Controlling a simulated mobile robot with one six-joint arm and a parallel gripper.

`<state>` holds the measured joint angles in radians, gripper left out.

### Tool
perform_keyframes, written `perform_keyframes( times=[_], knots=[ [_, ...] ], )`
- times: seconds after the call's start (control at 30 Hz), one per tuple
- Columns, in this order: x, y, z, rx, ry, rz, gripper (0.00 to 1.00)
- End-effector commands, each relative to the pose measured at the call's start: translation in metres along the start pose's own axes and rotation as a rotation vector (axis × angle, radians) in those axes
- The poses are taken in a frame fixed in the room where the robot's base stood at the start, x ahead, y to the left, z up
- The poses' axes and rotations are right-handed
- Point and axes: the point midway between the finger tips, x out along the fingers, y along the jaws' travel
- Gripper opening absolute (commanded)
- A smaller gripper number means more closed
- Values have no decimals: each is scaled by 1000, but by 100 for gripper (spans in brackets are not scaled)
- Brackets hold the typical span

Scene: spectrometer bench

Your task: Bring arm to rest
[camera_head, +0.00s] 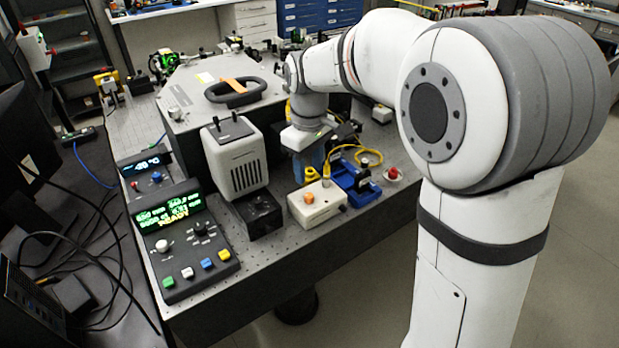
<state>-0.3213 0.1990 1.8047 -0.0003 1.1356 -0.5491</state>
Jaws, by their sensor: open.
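My white arm reaches in from the right over the optical bench (205,318). My gripper (309,163) points down over the bench's right part, behind a white box with an orange button (320,208). The gripper is open. Its fingertips are small and partly hidden among blue and yellow parts, so I cannot tell whether they touch anything. I see nothing held.
A control unit with a green display (185,245) and a white vented unit (235,155) stand left of the gripper. A blue fixture (352,182), yellow cable (362,152) and red button (393,174) lie to its right. A handled grey housing (190,118) stands behind.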

Motion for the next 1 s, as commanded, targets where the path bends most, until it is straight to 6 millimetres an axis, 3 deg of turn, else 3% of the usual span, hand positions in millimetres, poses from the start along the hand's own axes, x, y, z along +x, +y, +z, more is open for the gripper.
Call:
perform_keyframes(
  times=[0.57,0.67,0.77,1.0],
  knots=[
    [-7,0,4,11,2,1,41],
    [-12,0,22,66,16,10,41],
    [-19,-1,56,175,43,26,41],
    [-19,-22,159,522,129,70,41]
  ],
)
